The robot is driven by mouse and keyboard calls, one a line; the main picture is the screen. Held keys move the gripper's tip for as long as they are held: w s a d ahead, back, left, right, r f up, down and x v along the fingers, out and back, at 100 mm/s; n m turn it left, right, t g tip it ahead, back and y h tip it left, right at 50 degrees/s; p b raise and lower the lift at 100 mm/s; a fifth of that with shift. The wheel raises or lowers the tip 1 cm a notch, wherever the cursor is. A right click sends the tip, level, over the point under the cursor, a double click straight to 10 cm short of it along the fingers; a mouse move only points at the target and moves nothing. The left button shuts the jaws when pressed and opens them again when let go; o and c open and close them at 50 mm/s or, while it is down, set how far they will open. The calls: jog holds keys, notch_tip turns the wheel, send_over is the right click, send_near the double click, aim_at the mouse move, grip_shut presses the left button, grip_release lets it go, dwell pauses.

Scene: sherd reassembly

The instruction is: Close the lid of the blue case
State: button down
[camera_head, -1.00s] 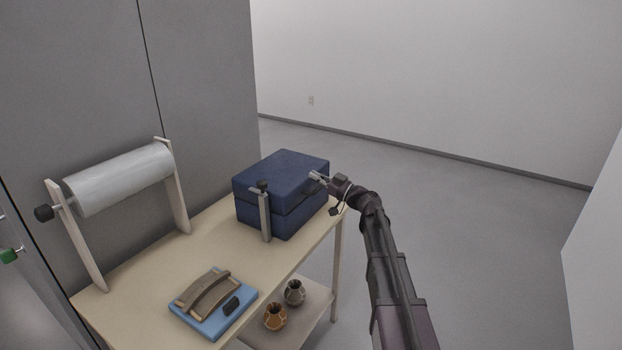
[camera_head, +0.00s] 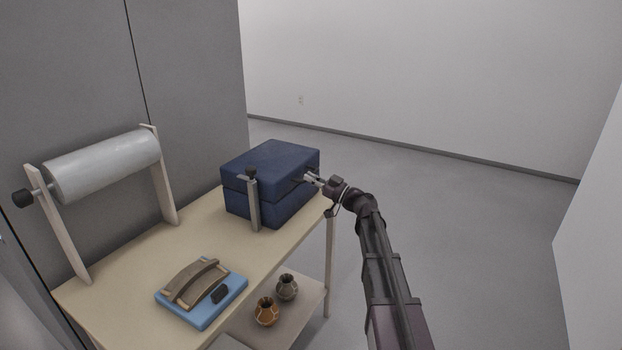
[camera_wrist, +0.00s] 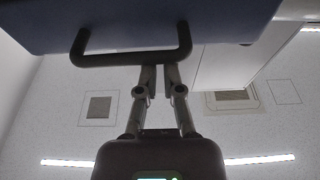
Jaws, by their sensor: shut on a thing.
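The blue case (camera_head: 262,205) stands at the far end of the table. Its lid (camera_head: 270,155) lies level or nearly level over the base, with a seam between them; I cannot tell if a thin gap is left. My gripper (camera_head: 311,179) is at the case's right side, near the seam. In the wrist view my gripper (camera_wrist: 160,68) is shut on the dark U-shaped handle (camera_wrist: 110,60), at its middle bar. The blue underside or side of the case (camera_wrist: 150,15) fills the top of that view.
A grey upright bar with a black knob (camera_head: 254,205) stands close to the case. A paper roll (camera_head: 100,165) stands at the left. A blue pad (camera_head: 205,310) with curved brown pieces lies on the near table (camera_head: 150,255). Two small pots (camera_head: 266,311) sit on the lower shelf.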

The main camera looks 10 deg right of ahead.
jog(key=shift+s+d+f, duration=0.1)
jog(key=shift+f, duration=0.15)
jog(key=shift+r+p, duration=2.25)
jog(key=shift+p, duration=0.1)
jog(key=s+d+f+b, duration=0.4)
jog(key=d+f+b, duration=0.1)
jog(key=f+b, duration=0.3)
jog(key=shift+s+d, duration=0.25)
jog(key=shift+r, duration=0.1)
